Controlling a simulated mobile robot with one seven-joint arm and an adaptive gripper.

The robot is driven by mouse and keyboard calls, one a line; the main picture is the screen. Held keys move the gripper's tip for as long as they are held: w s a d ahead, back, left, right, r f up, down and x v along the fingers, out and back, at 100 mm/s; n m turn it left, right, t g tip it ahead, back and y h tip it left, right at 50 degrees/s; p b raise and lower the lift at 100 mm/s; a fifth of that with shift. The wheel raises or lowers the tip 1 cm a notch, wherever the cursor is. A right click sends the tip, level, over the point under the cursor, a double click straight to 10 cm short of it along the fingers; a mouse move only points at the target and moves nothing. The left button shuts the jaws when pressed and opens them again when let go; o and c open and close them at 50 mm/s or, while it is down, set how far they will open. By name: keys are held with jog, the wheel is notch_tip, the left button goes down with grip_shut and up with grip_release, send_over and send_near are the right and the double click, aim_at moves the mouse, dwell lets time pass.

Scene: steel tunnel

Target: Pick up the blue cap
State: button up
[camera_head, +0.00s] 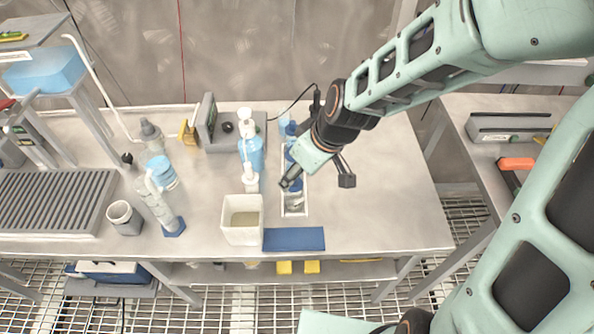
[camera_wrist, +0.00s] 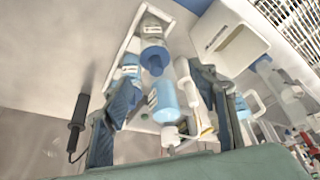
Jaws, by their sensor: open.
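My gripper (camera_head: 316,182) is open over the white tray (camera_head: 294,211) on the bench, pointing down. In the wrist view its two fingers stand apart, with the gripper (camera_wrist: 168,82) facing the small bottles in the tray. A blue cap (camera_wrist: 154,57) on a clear labelled bottle (camera_wrist: 152,28) shows between and just beyond the fingertips. Other light-blue bottles lie close to the left finger and between the fingers. In the head view the arm and gripper hide much of the tray; a blue cap (camera_head: 291,128) shows at its far end. I cannot tell whether the fingers touch anything.

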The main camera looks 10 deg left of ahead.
jog(key=shift+w+b+x, duration=0.1)
jog(key=shift+b+x, duration=0.1)
jog(key=shift+x, duration=1.05)
jog(key=shift+w+b+x, duration=0.15)
jog(key=shift+x, duration=1.1)
jog(key=shift+d, duration=0.1)
jog(key=c, duration=0.9)
